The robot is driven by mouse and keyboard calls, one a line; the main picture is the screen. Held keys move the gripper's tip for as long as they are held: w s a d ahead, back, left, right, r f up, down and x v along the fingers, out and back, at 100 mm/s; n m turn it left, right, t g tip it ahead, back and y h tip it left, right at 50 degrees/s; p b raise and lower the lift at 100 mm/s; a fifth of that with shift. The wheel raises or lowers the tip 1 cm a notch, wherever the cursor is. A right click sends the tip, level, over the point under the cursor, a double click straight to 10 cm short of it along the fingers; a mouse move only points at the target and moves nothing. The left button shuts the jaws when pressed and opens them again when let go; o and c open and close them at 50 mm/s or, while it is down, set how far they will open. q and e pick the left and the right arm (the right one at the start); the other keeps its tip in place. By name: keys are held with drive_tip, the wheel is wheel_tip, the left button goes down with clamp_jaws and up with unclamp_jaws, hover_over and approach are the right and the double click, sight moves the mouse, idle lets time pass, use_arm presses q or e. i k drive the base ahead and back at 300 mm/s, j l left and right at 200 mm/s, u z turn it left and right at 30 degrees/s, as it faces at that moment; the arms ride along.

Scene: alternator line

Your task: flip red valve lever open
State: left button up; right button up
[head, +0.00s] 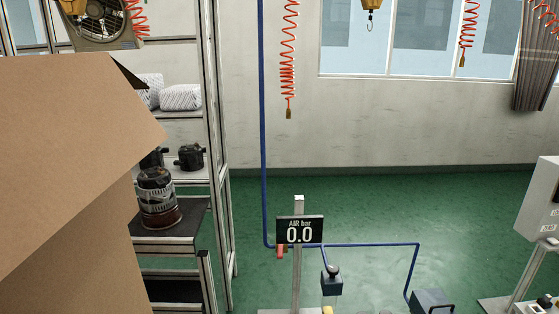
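A small red piece, which looks like the valve lever (280,251), hangs down at the blue air pipe (263,150) near its lower bend. It sits just left of the display post and is too small to show its exact shape. The dark display (299,230) reads "AIR bar 0.0" and stands on a grey post (298,280). Neither of my grippers is in view.
A large cardboard box (70,170) fills the left foreground. Behind it, a metal rack (218,130) holds an alternator (159,196) and dark parts. Blue-grey boxes (432,301) stand at the bottom. Green floor (470,205) is open toward the wall.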

sight(281, 250)
drive_tip(key=i+l+u, duration=0.2)
drive_tip(key=i+u, duration=0.15)
drive_tip(key=i+l+u, duration=0.75)
drive_tip(key=i+l, duration=0.05)
drive_tip(key=i, duration=0.05)
